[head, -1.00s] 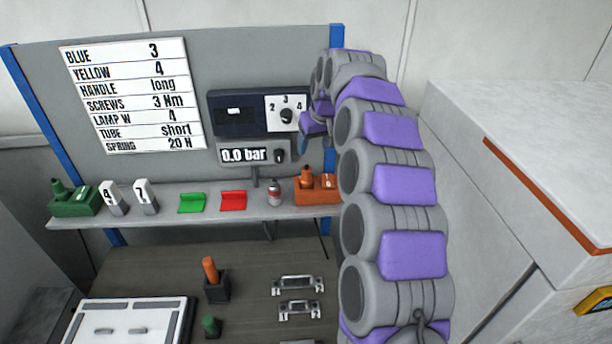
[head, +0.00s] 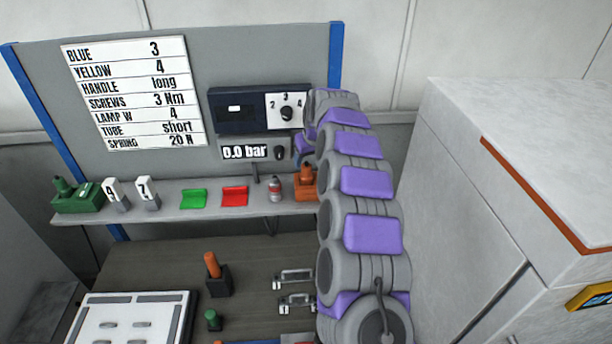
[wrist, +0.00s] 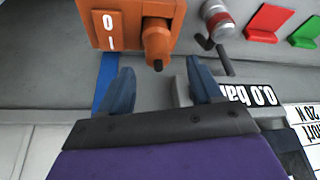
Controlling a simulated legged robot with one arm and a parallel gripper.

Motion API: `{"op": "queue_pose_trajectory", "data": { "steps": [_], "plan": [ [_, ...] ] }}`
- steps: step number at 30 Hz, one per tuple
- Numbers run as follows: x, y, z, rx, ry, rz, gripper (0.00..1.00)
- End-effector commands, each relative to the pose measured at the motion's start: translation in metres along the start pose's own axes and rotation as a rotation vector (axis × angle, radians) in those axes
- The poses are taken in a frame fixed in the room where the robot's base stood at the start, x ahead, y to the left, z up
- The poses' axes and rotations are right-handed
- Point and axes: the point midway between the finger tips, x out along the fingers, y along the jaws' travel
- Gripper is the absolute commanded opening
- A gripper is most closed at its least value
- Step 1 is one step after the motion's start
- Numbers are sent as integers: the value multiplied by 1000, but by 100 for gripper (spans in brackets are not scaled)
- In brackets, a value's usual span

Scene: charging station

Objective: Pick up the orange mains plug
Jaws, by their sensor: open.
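The orange mains plug (head: 307,174) stands up from an orange socket box (head: 300,191) at the right end of the shelf; my arm covers the right part of the box. In the wrist view, which is upside down, the plug (wrist: 158,42) points down from the box (wrist: 105,28) with its dark tip toward my gripper. My gripper (wrist: 161,80) is open and empty. Its two blue fingers are apart, one on each side of the plug's line, with the plug's tip just beyond or level with the fingertips. In the head view the gripper (head: 303,152) is just above the plug.
A pressure display (head: 245,152) and a dial panel (head: 258,110) are close behind my gripper. A green socket box (head: 80,199) is at the shelf's far left.

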Motion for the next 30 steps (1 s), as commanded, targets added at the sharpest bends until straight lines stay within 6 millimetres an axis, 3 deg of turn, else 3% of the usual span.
{"op": "queue_pose_trajectory", "data": {
  "steps": [8,20,28,30],
  "plan": [
    [14,1,-1,1,4,1,64],
    [58,3,-2,1,1,1,64],
    [61,3,-2,1,2,0,64],
    [61,3,-2,1,2,0,58]
  ]
}}
